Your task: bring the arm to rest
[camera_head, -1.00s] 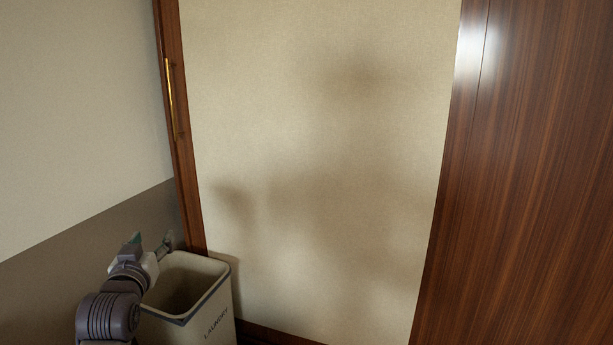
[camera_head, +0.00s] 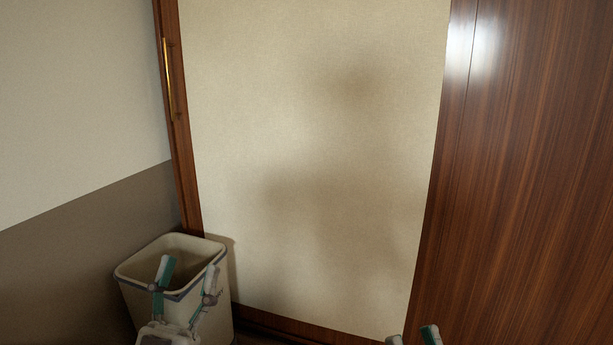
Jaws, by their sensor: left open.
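My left gripper (camera_head: 189,274) is in the lower left, in front of the laundry bin. Its two fingers with green pads point up and stand apart, with nothing between them. The fingers cover part of the bin's front and rim in the picture; I cannot tell whether they touch it. My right gripper (camera_head: 412,338) shows only as two fingertips at the bottom edge, right of the middle. These tips are apart, and nothing shows between them. The rest of it is out of frame.
The cream laundry bin (camera_head: 128,290) stands upright in the corner; its inside is dark. Behind it is a beige panel (camera_head: 310,150) with a wooden frame and a brass handle (camera_head: 168,80). A dark wooden panel (camera_head: 530,180) fills the right side.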

